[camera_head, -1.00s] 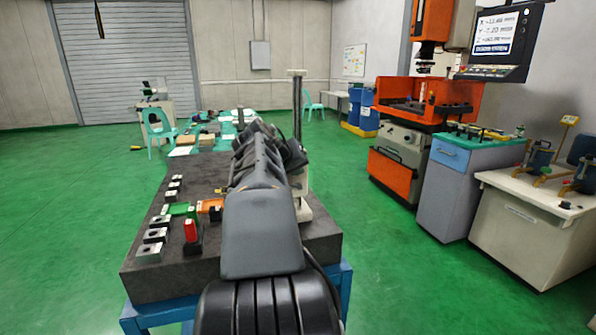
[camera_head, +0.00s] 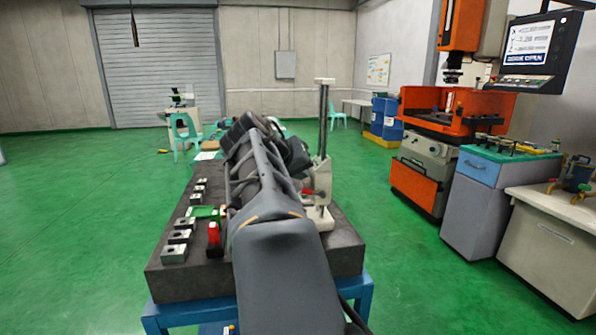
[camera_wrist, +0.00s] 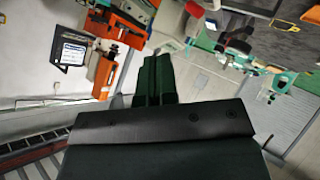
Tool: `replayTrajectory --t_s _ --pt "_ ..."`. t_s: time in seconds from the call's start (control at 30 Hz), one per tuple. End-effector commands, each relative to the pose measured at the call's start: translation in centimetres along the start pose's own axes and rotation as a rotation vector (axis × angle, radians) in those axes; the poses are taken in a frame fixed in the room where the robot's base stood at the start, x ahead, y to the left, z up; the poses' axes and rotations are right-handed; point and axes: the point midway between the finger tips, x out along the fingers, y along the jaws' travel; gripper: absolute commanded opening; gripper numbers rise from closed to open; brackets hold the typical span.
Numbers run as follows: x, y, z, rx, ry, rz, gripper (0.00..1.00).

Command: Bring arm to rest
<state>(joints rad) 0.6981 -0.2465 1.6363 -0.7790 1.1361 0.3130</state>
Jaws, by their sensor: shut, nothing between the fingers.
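My arm reaches forward from the bottom of the head view, over the dark stone table (camera_head: 170,283). The end of the arm is hidden behind its own links there, so my gripper does not show in that view. In the wrist view my gripper (camera_wrist: 154,62) shows as two dark fingers side by side, closed together with nothing between them. The wrist view is tilted, nearly upside down. The fingers are in the air and touch nothing that I can see.
Metal blocks (camera_head: 174,254) and a red-topped piece (camera_head: 214,236) stand on the table's left side. A height stand (camera_head: 322,150) is close to my arm's right. The orange machine (camera_head: 440,115) and blue-grey cabinet (camera_head: 475,205) stand at the right. Green floor at left is clear.

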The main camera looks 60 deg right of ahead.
Motion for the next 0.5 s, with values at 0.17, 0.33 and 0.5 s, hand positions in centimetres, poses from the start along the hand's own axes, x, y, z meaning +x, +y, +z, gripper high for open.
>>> replayTrajectory --t_s 0.17,0.33,0.5 --pt "0.0 0.0 0.0 0.0 0.0 0.0 0.0" --pt "0.0 0.0 0.0 -0.006 0.0 0.0 0.0" --pt "1.5 -3.3 1.8 -0.082 -0.035 -0.108 0.0"
